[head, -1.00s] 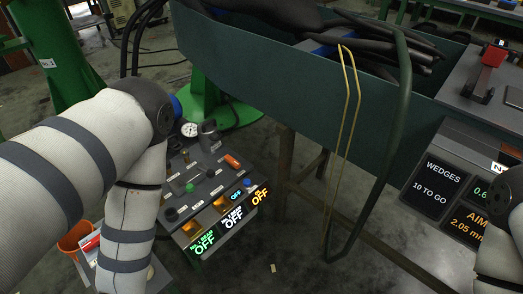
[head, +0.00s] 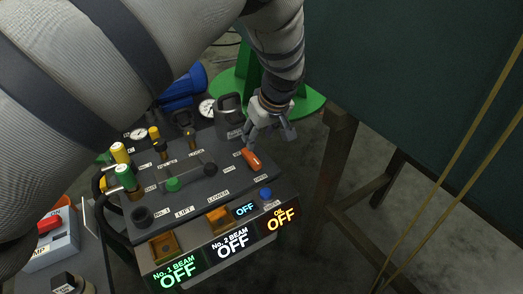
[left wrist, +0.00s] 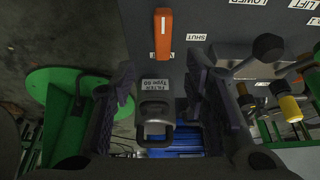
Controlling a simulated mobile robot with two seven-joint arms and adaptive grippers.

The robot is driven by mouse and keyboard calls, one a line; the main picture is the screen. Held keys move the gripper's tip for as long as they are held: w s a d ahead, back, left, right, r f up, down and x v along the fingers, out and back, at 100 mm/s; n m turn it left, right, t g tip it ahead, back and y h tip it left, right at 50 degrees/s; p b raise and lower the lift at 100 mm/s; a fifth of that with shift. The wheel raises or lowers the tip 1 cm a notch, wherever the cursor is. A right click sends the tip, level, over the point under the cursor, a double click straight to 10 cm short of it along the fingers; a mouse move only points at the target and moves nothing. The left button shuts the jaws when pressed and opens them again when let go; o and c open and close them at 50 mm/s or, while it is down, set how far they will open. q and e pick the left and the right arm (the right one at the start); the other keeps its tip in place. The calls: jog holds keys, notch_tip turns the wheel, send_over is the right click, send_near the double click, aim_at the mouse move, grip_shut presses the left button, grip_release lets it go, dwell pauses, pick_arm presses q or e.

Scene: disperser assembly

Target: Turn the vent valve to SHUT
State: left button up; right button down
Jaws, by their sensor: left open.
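The orange valve handle (head: 251,160) sits at the right side of the dark control panel (head: 205,180). In the left wrist view the handle (left wrist: 163,35) stands lengthwise up the picture, with the SHUT label (left wrist: 196,37) to its right, so it does not point at that label. My left gripper (head: 269,138) is open and empty, just behind and above the handle in the head view. In the left wrist view its fingertips (left wrist: 160,80) are spread, with the handle beyond them and apart from them. My right gripper is out of view.
A grey filter housing with a loop handle (head: 229,112) stands close to my left gripper. A table leg (head: 333,160) stands to the right.

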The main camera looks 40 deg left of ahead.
aim_at(251, 156)
pick_arm(q)
jog(key=b+x, duration=0.1)
jog(key=x, duration=0.2)
jog(key=b+x, duration=0.1)
jog(key=x, duration=0.2)
jog(key=b+x, duration=0.1)
jog(key=x, duration=0.3)
jog(key=shift+s+f, duration=0.2)
jog(key=shift+s, duration=0.05)
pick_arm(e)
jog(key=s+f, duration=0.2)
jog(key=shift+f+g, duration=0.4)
pick_arm(q)
grip_shut()
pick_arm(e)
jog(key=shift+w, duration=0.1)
